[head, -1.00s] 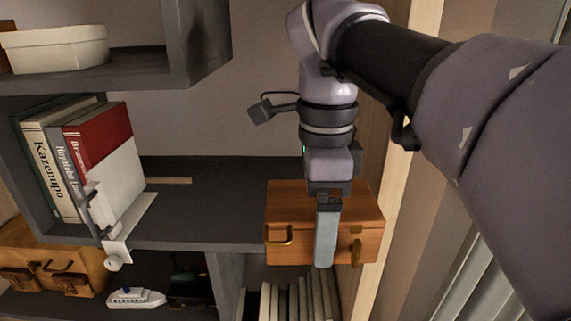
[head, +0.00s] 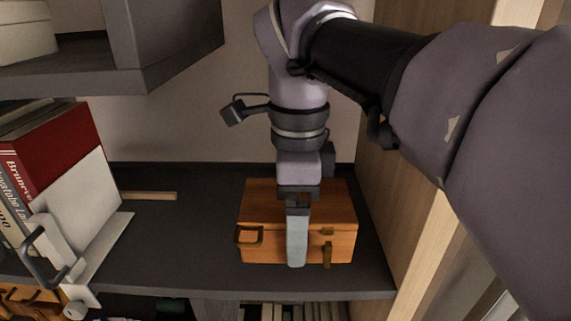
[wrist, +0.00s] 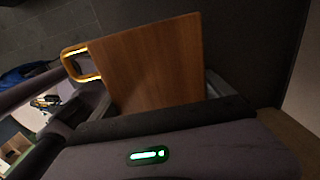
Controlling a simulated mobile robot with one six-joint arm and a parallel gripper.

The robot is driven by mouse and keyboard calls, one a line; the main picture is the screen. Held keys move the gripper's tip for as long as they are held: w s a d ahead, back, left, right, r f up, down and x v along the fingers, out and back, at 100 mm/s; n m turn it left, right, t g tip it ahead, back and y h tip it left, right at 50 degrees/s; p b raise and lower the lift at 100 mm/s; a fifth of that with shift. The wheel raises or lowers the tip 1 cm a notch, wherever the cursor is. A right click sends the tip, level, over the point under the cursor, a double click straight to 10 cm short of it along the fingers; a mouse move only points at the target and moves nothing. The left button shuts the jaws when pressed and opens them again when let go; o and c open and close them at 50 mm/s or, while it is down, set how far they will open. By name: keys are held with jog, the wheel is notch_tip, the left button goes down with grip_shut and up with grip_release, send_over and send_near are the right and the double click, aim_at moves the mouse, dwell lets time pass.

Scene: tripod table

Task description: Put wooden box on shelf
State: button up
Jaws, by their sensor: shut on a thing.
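The wooden box (head: 335,215) is orange-brown with brass-coloured fittings. In the head view it is right of the middle, over the dark grey shelf (head: 190,235), near the shelf's right end. Whether its underside touches the shelf I cannot tell. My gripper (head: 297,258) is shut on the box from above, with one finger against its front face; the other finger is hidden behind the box. In the wrist view the box (wrist: 155,65) fills the middle, with a brass handle at its left.
Books (head: 50,150) and a white bookend (head: 75,225) stand at the left of the shelf. A light wooden strip (head: 148,195) lies behind. A grey upper cubby (head: 170,40) overhangs at upper left. A wooden side panel (head: 410,170) bounds the right. Shelf between bookend and box is clear.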

jog(key=shift+w+f, duration=0.2)
jog(key=shift+f, duration=0.45)
jog(key=shift+w+f, duration=0.15)
jog(key=shift+f, duration=0.45)
jog(key=shift+s, duration=0.3)
jog(key=shift+w+f, duration=0.1)
jog(key=o, duration=1.8)
notch_tip(320, 180, up, 12)
jog(key=p, duration=0.4)
jog(key=shift+r, duration=0.2)
